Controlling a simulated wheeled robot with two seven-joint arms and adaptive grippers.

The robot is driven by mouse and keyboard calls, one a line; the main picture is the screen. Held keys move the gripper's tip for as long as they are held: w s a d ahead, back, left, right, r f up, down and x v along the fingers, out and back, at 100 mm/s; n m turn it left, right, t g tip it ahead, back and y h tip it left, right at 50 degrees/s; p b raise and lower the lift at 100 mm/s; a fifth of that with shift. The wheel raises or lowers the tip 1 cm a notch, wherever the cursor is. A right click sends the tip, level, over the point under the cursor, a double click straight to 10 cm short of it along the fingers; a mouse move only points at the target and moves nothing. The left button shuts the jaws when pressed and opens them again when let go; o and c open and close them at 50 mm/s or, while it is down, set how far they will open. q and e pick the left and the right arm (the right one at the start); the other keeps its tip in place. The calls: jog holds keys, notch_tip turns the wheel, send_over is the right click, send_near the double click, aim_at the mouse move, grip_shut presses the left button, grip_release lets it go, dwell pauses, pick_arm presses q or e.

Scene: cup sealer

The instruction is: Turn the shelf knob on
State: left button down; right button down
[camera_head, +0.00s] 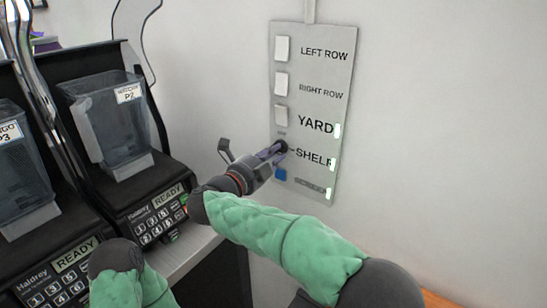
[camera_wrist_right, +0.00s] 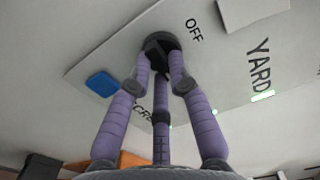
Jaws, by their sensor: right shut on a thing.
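The shelf knob (camera_head: 283,146) is a small round black knob on the grey wall panel (camera_head: 345,90), beside the word SHELF. My right gripper (camera_head: 276,151) reaches up to it from the lower left, with its purple fingers closed around it. In the right wrist view, the black knob (camera_wrist_right: 158,42) sits between the fingertips of the right gripper (camera_wrist_right: 161,68), which touch its sides. The word OFF is printed close to the knob there. The fingers partly cover the knob, and I cannot tell which way it points. My left gripper is not in view.
White switches (camera_head: 282,49) for LEFT ROW, RIGHT ROW and YARD are above the knob. A blue button (camera_head: 280,174) is just below it. Black machines with clear bins (camera_head: 110,120) and READY displays stand on the left. The wall right of the panel is clear.

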jog(key=shift+f, duration=0.15)
jog(key=c, duration=1.1)
grip_release()
jog(key=shift+c, duration=0.2)
jog(key=v, duration=1.2)
